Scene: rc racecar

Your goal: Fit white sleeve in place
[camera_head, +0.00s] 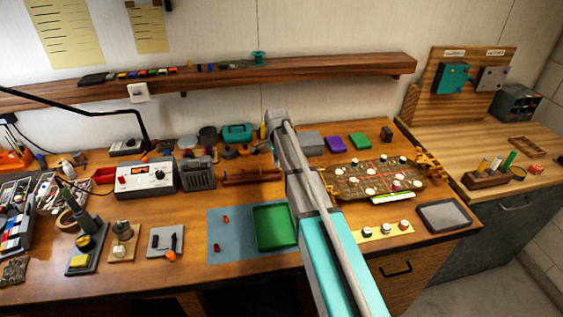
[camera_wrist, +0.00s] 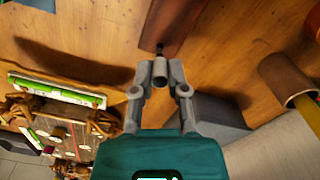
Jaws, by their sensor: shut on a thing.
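In the wrist view my gripper (camera_wrist: 158,82) is shut on a short pale grey tube, which looks like the white sleeve (camera_wrist: 159,72). A small dark peg (camera_wrist: 159,47) shows just past the tube, at the edge of a red-brown board (camera_wrist: 183,22). I cannot tell whether tube and peg touch. In the head view my arm hides the gripper and sleeve. There, the wooden car deck (camera_head: 350,181) with several white caps lies right of my arm.
In the wrist view a brown cylinder (camera_wrist: 295,80) stands at right, and the car deck (camera_wrist: 75,130) is at lower left. In the head view a green tray (camera_head: 273,228), a yellow strip (camera_head: 372,234) with white-topped pieces and a red-brown rack (camera_head: 250,177) lie near my arm.

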